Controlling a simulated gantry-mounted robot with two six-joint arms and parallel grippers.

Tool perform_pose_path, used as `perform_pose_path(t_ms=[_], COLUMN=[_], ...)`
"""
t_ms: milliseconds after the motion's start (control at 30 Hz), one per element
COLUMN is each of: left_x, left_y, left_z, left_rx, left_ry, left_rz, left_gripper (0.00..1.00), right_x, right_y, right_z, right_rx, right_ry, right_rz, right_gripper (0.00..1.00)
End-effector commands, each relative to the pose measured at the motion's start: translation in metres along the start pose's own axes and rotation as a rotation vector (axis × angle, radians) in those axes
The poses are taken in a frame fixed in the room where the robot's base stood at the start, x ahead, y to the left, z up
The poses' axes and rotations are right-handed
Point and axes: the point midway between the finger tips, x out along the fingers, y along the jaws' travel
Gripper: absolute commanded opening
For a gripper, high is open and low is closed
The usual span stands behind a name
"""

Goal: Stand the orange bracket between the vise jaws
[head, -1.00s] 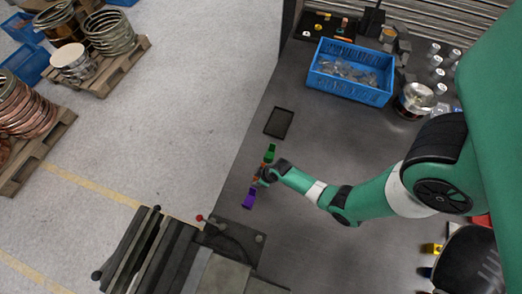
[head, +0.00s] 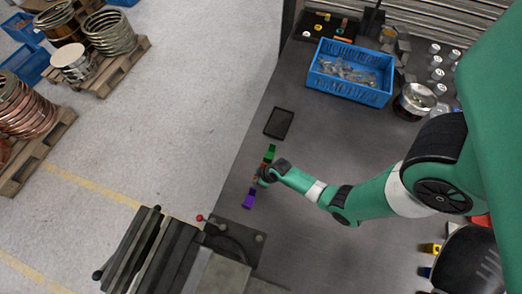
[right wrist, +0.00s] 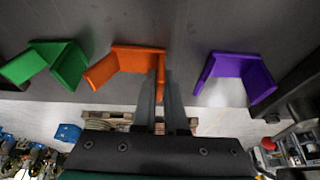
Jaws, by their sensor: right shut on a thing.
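My right gripper (right wrist: 166,85) is shut on the orange bracket's right-hand flange. In the head view the right gripper (head: 261,181) largely hides the orange bracket, with the green bracket (head: 269,153) above and the purple bracket (head: 249,199) below. I cannot tell whether the orange bracket touches the bench. The vise (head: 160,250) is at the lower left of the head view. My left gripper is not in view.
A dark flat tray (head: 279,123) lies above the brackets on the bench. A blue crate (head: 350,72) of small parts and a metal bowl (head: 415,100) stand farther back. A red-knobbed lever (head: 200,218) sticks up beside the vise. Bench right of the tray is bare.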

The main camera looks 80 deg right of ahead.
Motion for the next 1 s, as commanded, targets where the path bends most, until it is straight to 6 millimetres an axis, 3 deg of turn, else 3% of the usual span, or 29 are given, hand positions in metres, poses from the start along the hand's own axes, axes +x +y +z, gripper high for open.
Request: perform_pose_path(t_ms=[600,1000], left_x=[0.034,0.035], left_y=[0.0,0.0], left_z=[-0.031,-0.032], left_rx=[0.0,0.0], left_ry=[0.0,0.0], left_rz=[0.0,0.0], left_gripper=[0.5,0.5], right_x=[-0.043,-0.044], right_y=[0.0,0.0], right_z=[-0.018,-0.019], right_rx=[0.0,0.0], right_ry=[0.001,0.0], right_rz=[0.0,0.0], right_gripper=[0.0,0.0])
